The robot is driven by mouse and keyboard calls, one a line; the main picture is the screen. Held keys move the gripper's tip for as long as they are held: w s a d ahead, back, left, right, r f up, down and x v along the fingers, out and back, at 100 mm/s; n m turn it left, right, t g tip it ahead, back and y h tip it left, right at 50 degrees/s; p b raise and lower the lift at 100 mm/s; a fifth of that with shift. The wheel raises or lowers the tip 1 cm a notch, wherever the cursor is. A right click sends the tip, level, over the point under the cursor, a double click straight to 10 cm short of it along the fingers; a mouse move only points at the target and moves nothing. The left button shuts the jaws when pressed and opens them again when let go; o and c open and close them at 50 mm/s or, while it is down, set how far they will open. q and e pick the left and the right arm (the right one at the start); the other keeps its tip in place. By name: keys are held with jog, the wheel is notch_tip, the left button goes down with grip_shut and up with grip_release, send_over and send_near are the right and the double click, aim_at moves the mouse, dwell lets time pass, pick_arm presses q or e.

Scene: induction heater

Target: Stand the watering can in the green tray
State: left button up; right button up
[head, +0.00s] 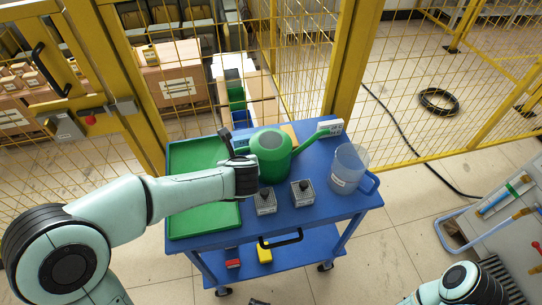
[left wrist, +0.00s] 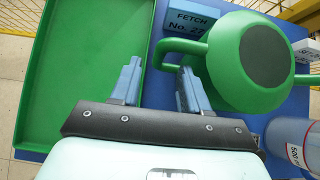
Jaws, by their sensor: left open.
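The green watering can (head: 270,150) stands on the blue cart top, just right of the green tray (head: 190,155), its spout pointing right. In the left wrist view the can (left wrist: 232,85) is at the upper right, and the empty tray (left wrist: 70,75) fills the left. My left gripper (head: 234,146) is at the can's left, handle side. In the left wrist view its fingers (left wrist: 160,78) are spread, with the can's handle (left wrist: 168,46) close to the gap between the tips. I cannot tell whether they touch. My right gripper is out of view; only part of that arm shows.
A clear jug (head: 346,168) stands at the cart's right end. Two small grey boxes with black knobs (head: 266,202) (head: 302,193) stand in front of the can. A blue labelled block (left wrist: 178,25) lies behind the handle. Yellow mesh fencing (head: 440,70) stands behind the cart.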

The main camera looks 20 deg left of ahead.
pick_arm(q)
jog(key=x, duration=0.5)
jog(key=shift+w+a+b, duration=0.25)
jog(key=shift+w+b, duration=0.1)
grip_shut()
jog(key=shift+r, duration=0.1)
